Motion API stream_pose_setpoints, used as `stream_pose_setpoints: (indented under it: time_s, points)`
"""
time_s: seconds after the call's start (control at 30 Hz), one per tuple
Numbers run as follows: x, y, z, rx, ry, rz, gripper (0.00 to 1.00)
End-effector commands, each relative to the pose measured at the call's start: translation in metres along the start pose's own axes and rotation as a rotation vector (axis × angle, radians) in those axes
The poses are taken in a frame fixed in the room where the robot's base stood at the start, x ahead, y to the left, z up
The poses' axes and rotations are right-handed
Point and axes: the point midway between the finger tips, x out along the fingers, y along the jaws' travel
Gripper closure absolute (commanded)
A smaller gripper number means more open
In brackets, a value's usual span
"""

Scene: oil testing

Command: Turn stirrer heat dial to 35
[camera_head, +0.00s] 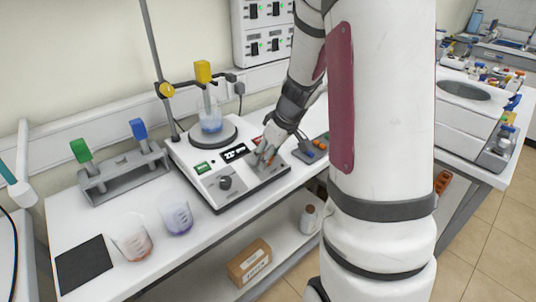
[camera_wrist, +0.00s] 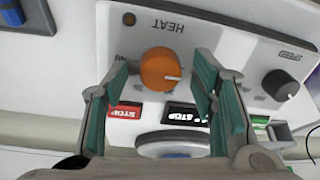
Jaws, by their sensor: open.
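The stirrer (camera_head: 215,185) is a white box on the bench with a round plate and a clear vessel of blue liquid above it. Its heat dial (camera_wrist: 160,69) is orange, under the upside-down word HEAT in the wrist view, with a pale pointer mark toward the right. My gripper (camera_wrist: 168,78) is open, with one green-padded finger on each side of the dial. I cannot tell whether the fingers touch it. The scale numbers are partly hidden by the fingers. In the head view my gripper (camera_head: 266,155) is over the right part of the panel and hides the heat dial.
The dark speed dial (camera_wrist: 273,83) is beside the right finger, and a red STOP label (camera_wrist: 124,111) is near the left one.

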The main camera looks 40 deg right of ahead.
Motion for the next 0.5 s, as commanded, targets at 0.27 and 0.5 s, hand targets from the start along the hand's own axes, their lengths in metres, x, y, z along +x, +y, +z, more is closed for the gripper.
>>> stream_pose_setpoints:
  time_s: [0.27, 0.5]
  points:
    - [0.0002, 0.0001, 0.0, 0.0, 0.0, 0.0, 0.57]
    - [0.0001, 0.0001, 0.0, 0.001, 0.0, 0.0, 0.96]
